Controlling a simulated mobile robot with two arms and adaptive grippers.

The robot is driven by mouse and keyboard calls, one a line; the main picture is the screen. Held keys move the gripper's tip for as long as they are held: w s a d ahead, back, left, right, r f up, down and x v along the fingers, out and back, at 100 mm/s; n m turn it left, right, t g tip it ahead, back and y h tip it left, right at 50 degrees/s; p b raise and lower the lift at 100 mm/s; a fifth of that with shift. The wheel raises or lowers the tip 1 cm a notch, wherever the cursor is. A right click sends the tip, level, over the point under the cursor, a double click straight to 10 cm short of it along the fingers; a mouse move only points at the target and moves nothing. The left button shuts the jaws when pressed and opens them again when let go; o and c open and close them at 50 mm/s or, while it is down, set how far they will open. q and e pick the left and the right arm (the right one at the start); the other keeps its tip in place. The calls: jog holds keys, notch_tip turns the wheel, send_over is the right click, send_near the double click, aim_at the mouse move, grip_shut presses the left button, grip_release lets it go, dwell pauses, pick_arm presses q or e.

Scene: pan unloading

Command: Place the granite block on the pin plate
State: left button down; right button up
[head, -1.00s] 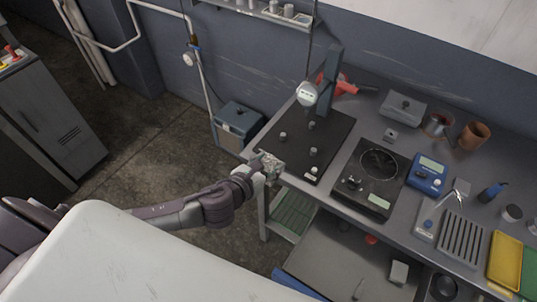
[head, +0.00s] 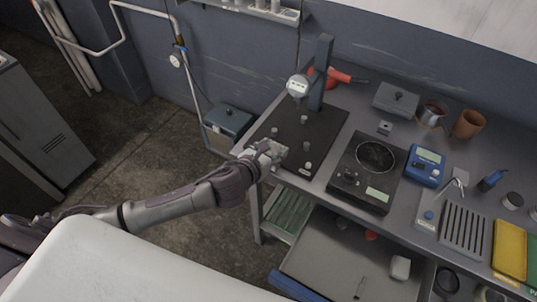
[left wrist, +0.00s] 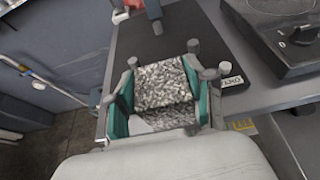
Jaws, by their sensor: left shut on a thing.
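The granite block (left wrist: 162,85), speckled grey, is between the teal-padded fingers of my left gripper (left wrist: 166,98). In the head view my left gripper (head: 268,152) holds it at the near left edge of the pin plate. The pin plate (head: 326,130) is a flat black plate with several short grey pins, and it also shows in the left wrist view (left wrist: 205,40). The block appears over the plate's edge among the pins; whether it touches them I cannot tell. The gripper hides part of the block in the head view. My right gripper is not in view.
A dial gauge (head: 297,86) on an upright post (head: 321,72) stands at the back of the plate. A black device with a round top (head: 375,157) stands to its right, then a blue meter (head: 425,166). The bench's left end is beside open floor.

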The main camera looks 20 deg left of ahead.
pick_arm(q)
jog(key=shift+w+d+r+b, duration=0.1)
jog(key=shift+w+d+b, duration=0.15)
jog(key=shift+w, duration=0.65)
jog(key=shift+w+d+f+b, duration=0.1)
jog(key=shift+w+b, duration=0.25)
jog(key=shift+w, duration=0.55)
jog(key=shift+w+d+r+b, duration=0.1)
jog(key=shift+w+d+b, duration=0.15)
jog(key=shift+w, duration=0.65)
jog(key=shift+w+d+b, duration=0.15)
jog(key=shift+w+b, duration=0.25)
jog(key=shift+w, duration=0.4)
jog(key=shift+w+d+b, duration=0.1)
jog(key=shift+w+b, duration=0.25)
jog(key=shift+w, duration=0.4)
jog(key=shift+w+d+b, duration=0.2)
jog(key=shift+w+b, duration=0.35)
jog(key=shift+w, duration=0.4)
jog(key=shift+w+d+b, duration=0.15)
jog(key=shift+w+b, duration=0.45)
jog(key=shift+w, duration=0.35)
jog(key=shift+w+d+b, duration=0.2)
jog(key=shift+w+b, duration=0.35)
jog(key=shift+w, duration=0.4)
jog(key=shift+f, duration=0.75)
jog(key=shift+f, duration=0.2)
jog(key=shift+c, duration=1.6)
grip_release()
